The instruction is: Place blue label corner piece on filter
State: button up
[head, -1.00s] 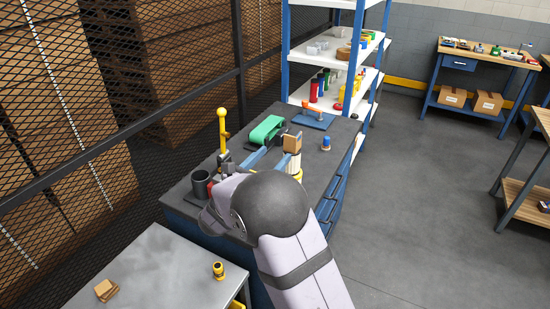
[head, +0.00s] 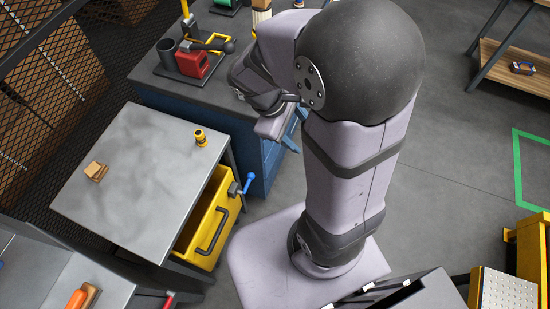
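My gripper (head: 292,138) is mostly hidden behind my wrist and arm. Only bits of its light-blue fingers show below the wrist, beside the blue cabinet, so I cannot tell whether it is open or holds anything. A pale ribbed cylinder (head: 262,14), possibly the filter, stands on the dark bench at the top edge, partly cut off. A small stack of tan, cardboard-like pieces (head: 95,171), possibly corner pieces, lies on the left of the grey metal table (head: 145,215). No blue label can be made out on it.
A yellow-and-black round object (head: 200,138) stands at the table's back right. Below is a yellow drawer (head: 210,220) with a blue-handled part beside it. Much of the table is clear.

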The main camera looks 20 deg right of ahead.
jog(key=s+a+f+m+y, duration=0.1)
jog(key=s+a+m+y, duration=0.3)
jog(key=a+m, duration=0.3)
jog(key=shift+s+a+f+m+t+y, duration=0.3)
jog(key=shift+a+m+y, duration=0.1)
jog(key=shift+a+y, duration=0.25)
